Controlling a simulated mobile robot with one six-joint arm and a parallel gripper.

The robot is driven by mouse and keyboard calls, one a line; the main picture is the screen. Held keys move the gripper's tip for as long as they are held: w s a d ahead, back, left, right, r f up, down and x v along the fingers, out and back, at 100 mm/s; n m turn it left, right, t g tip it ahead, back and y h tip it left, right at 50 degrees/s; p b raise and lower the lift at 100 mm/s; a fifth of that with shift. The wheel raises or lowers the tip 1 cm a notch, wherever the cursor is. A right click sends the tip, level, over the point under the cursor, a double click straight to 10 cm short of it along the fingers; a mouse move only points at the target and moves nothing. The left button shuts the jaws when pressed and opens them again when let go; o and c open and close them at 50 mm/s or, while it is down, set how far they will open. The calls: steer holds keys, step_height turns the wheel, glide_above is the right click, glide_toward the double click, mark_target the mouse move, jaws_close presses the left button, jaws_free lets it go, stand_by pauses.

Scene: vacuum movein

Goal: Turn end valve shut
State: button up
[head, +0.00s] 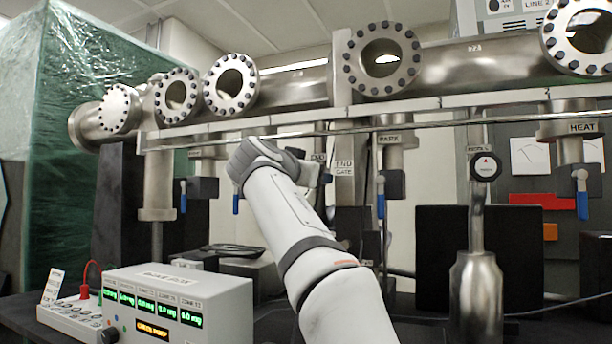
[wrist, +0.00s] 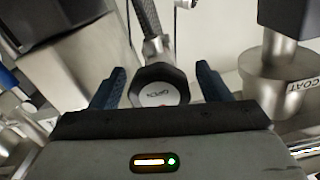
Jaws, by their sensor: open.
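My gripper (wrist: 160,82) is open in the wrist view, with one dark blue finger on each side of a dark, many-sided knob (wrist: 160,92). The knob has a pale round face with small lettering that I cannot read for sure. A gap shows between the knob and the fingers, and I cannot tell its depth. In the head view my arm reaches up to the pipework and hides most of the gripper and the knob.
Blue lever handles hang below the long pipe (head: 476,62), one at left (head: 183,196), one at centre right (head: 381,198), one at right under HEAT (head: 582,200). A similar black round knob (head: 486,167) stands at right. A grey readout box (head: 178,300) sits at lower left.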

steer(key=b+v, duration=0.1)
steer(key=v, duration=0.6)
steer(key=shift+s, duration=0.4)
steer(key=shift+a, duration=0.1)
